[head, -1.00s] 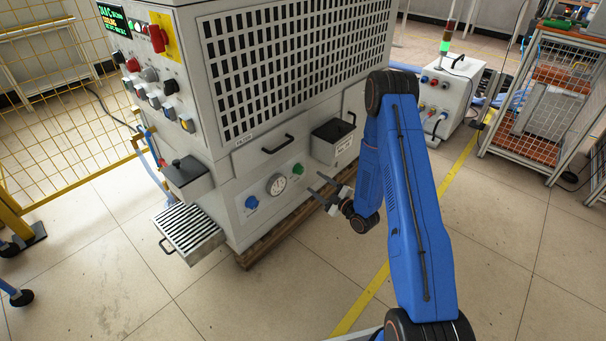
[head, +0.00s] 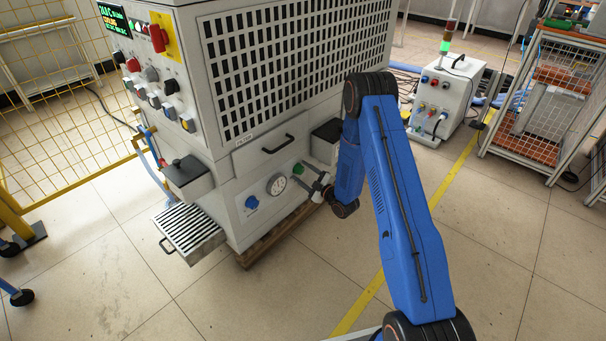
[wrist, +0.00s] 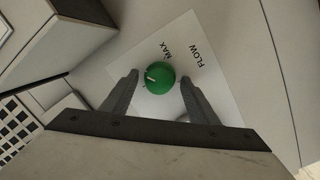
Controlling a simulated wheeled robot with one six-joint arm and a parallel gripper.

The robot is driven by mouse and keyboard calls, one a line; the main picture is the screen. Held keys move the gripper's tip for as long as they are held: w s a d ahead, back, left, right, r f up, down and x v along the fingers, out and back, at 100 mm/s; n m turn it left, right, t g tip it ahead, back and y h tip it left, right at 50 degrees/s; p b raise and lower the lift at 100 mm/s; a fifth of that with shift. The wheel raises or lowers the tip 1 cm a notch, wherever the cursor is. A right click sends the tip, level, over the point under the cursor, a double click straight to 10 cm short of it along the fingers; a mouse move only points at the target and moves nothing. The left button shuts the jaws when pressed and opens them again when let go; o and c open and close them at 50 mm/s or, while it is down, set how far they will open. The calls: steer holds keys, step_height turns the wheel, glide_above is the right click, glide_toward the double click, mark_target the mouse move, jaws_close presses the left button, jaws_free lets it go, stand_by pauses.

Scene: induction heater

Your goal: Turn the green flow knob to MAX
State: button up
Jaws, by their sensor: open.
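The green flow knob (head: 299,168) sits low on the side of the white heater cabinet, right of the round gauge. In the wrist view the knob (wrist: 160,77) is on a white plate (wrist: 185,50) marked MAX and FLOW. Its white pointer line is to the left of its centre, and the MAX lettering is above it in the picture. My gripper (head: 306,182) is close in front of the knob. In the wrist view my gripper (wrist: 160,88) is open, one finger on each side of the knob, with gaps showing on both sides. How deep the fingertips reach is unclear.
The gauge (head: 276,184) and a blue knob (head: 251,202) are left of the green knob. A black drawer handle (head: 278,144) is above, and a dark-topped box (head: 327,137) sticks out to the right, partly behind my arm. The floor in front is clear.

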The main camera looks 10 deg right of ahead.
steer(key=c, duration=1)
steer(key=shift+r, duration=0.1)
steer(key=m, duration=0.3)
steer(key=shift+r+m, duration=0.1)
steer(key=shift+m, duration=0.3)
steer(key=m+g, duration=0.1)
steer(key=m, duration=0.2)
steer(key=shift+w+d, duration=0.1)
steer(key=m, duration=0.3)
steer(key=shift+r+m+g, duration=0.1)
steer(key=shift+m+g, duration=0.2)
steer(key=shift+d+m, duration=0.1)
steer(key=shift+m, duration=1.7)
steer(key=shift+w, duration=0.1)
steer(key=o, duration=1)
